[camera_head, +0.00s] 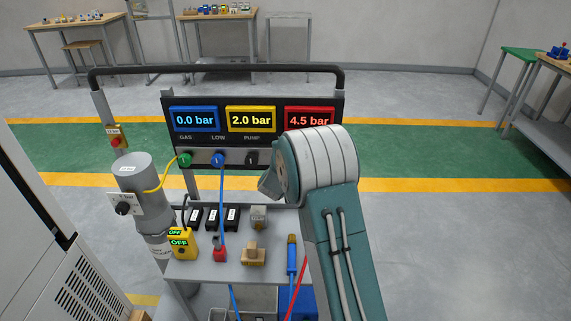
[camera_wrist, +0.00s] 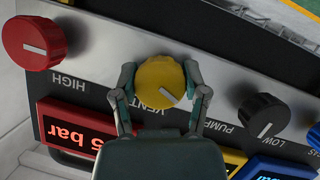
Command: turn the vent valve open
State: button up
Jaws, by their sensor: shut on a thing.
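The vent valve is a round yellow knob (camera_wrist: 160,82) on the grey panel, with the upside-down label VENT below it in the wrist view. Its white pointer line runs toward the lower right there. My gripper (camera_wrist: 160,92) is shut on the knob, one finger on its left and one on its right. In the head view my arm hides the knob and most of my gripper. The panel's displays (camera_head: 250,119) read 0.0 bar in blue, 2.0 bar in yellow and 4.5 bar in red.
A red HIGH knob (camera_wrist: 33,42) and a black PUMP knob (camera_wrist: 262,115) flank the vent knob. A blue hose (camera_head: 221,200) and a yellow cable (camera_head: 158,177) run from the panel. Below is a shelf (camera_head: 190,270) with small parts. A black rail (camera_head: 215,70) spans behind.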

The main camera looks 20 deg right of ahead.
jog(key=n+h, duration=0.1)
jog(key=n, duration=0.2)
jog(key=shift+w+a+r+h, duration=0.1)
jog(key=shift+a+r+h, duration=0.05)
jog(key=shift+h, duration=0.25)
jog(key=shift+n, duration=0.3)
jog(key=o, duration=1.1)
jog(key=shift+o, duration=0.2)
jog(key=shift+a, duration=0.1)
jog(key=v, duration=1.2)
jog(key=shift+w+a, duration=0.1)
